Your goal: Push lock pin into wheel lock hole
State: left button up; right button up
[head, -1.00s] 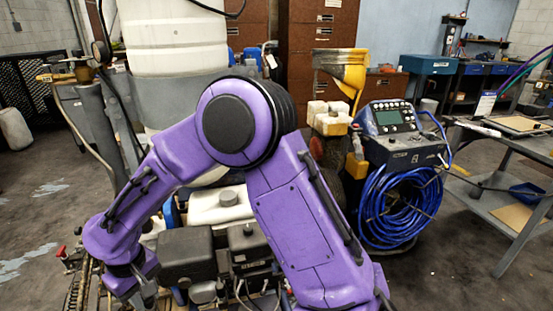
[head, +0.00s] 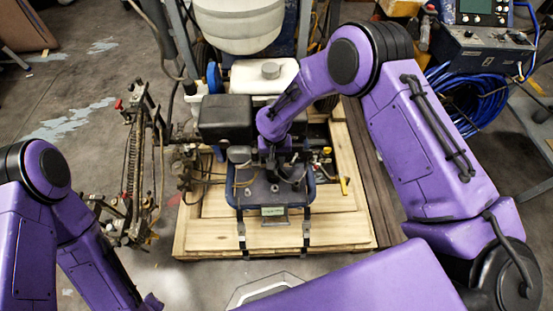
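The line striper (head: 225,118) stands on a wooden pallet in the middle of the head view, with a dark engine block, a white tank and a black front plate. My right arm reaches in from the right over it. My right gripper (head: 284,172) is low over the machine's front plate; its dark fingers blend with the dark parts, so its opening and any contact are unclear. My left arm is at the lower left, away from the machine, and its gripper is cut off by the bottom edge. I cannot make out the lock pin or the wheel lock hole.
The wooden pallet (head: 205,240) has straps at its front. A spring-and-rod assembly (head: 132,170) with a red knob (head: 118,104) stands at the left. A blue hose coil (head: 478,100) and control box (head: 488,48) are at upper right.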

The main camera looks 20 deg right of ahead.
jog(key=shift+s+a+f, duration=0.15)
jog(key=shift+f, duration=0.35)
jog(key=shift+s+a+f, duration=0.1)
jog(key=shift+a+f, duration=0.05)
jog(key=shift+f, duration=0.35)
notch_tip(320, 180, down, 6)
jog(key=b, duration=0.5)
jog(key=shift+r, duration=0.2)
jog(key=shift+s+r, duration=0.1)
jog(key=shift+s, duration=0.05)
jog(key=shift+f+b, duration=2)
jog(key=shift+f, duration=1.15)
dwell(0.9)
jog(key=o, duration=1.4)
jog(key=shift+c, duration=0.2)
jog(key=shift+r, duration=0.15)
notch_tip(320, 180, up, 7)
jog(key=p, duration=0.6)
